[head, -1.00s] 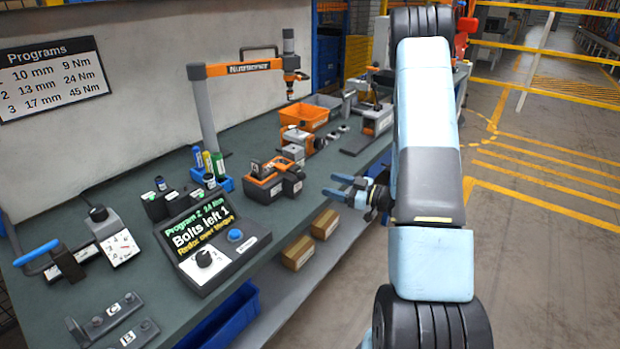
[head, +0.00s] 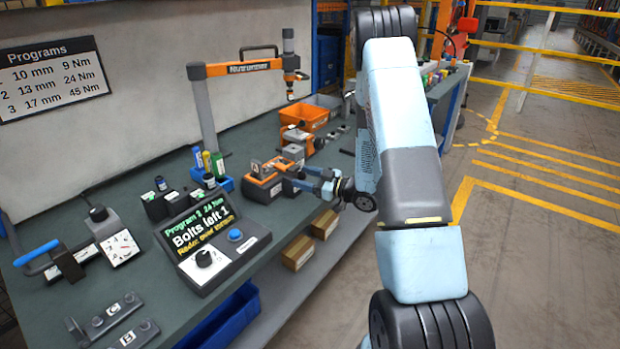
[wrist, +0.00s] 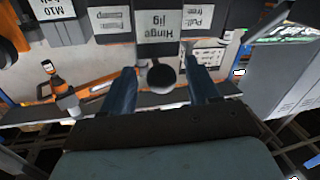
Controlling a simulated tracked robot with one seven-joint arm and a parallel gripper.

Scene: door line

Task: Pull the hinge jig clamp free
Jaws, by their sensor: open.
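The hinge jig (head: 262,188), a dark block with orange parts, sits on the bench near its front edge. In the wrist view its white "Hinge jig" label (wrist: 160,27) faces me, with a "Pull free" label (wrist: 198,18) beside it. A round dark knob (wrist: 161,77) stands out below the labels; I take it as the clamp's handle. My gripper (head: 297,179) is open at the jig's right side. In the wrist view its blue fingers (wrist: 160,74) lie on either side of the knob, with gaps visible. The jig's right end is partly hidden by the fingers.
An orange bin (head: 304,117) and small fixtures stand behind the jig. A control box with a screen (head: 210,245) stands in front-left of it. A torque arm (head: 240,69) rises at the back. The aisle floor (head: 540,240) at right is open.

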